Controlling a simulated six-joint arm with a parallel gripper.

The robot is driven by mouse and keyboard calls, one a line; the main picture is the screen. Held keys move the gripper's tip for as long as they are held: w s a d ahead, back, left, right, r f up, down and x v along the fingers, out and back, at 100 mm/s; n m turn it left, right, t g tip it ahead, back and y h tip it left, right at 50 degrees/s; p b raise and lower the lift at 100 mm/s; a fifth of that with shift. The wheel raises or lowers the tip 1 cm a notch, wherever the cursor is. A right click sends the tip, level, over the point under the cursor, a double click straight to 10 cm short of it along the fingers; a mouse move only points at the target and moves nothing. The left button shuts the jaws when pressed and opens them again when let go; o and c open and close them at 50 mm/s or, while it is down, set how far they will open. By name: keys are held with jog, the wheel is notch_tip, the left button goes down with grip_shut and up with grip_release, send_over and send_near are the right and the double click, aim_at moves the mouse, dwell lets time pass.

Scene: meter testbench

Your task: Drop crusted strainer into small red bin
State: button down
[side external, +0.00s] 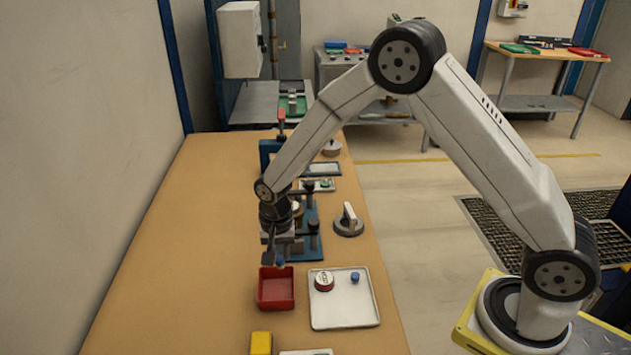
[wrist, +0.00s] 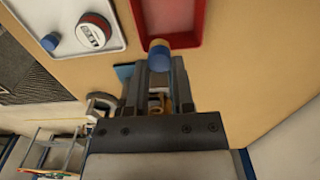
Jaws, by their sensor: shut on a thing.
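My gripper (side external: 273,257) is shut on the crusted strainer (side external: 281,262), a small blue cylinder. In the wrist view the strainer (wrist: 159,48) shows a tan, crusted-looking band on its blue body, between the tips of my gripper (wrist: 159,64). The small red bin (side external: 276,303) stands open on the bench, and its visible inside looks empty. The strainer appears above the bin's far edge in the side view. In the wrist view it overlaps the near edge of the bin (wrist: 196,25); the exact height is unclear.
A white tray (side external: 345,313) right of the bin holds a red-and-white round meter part (side external: 324,281) and a clean-looking blue cylinder (side external: 355,277). A yellow block (side external: 261,343) stands in front. A blue fixture (side external: 310,247) and grey knobbed disc (side external: 348,224) are behind. The bench's left side is clear.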

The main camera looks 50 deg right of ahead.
jog(key=shift+f, duration=2.2)
jog(key=shift+c, duration=2)
grip_release()
jog(key=shift+r, duration=3.95)
